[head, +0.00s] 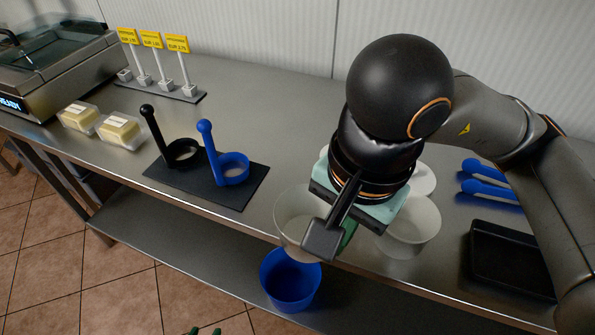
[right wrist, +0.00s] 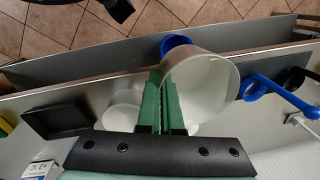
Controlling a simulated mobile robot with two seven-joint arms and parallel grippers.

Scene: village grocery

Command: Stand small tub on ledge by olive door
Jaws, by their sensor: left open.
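A pale translucent tub (head: 298,222) is at the counter's front edge in the head view and shows large in the right wrist view (right wrist: 205,90). My right gripper (right wrist: 163,95) has its green fingers close together at the tub's wall, seemingly pinching it. In the head view the right wrist hides most of that grip. My left gripper (head: 205,331) shows only as green fingertips at the bottom edge, open and apart from the tub. No olive door or ledge by it shows.
More pale tubs (head: 412,232) stand on the counter under my right arm. A blue tub (head: 290,285) is below the counter edge. A black tray (head: 508,262), blue utensils (head: 488,180), a dark mat (head: 250,190) with two ring-ended utensils, and butter packs (head: 120,130) lie on the counter.

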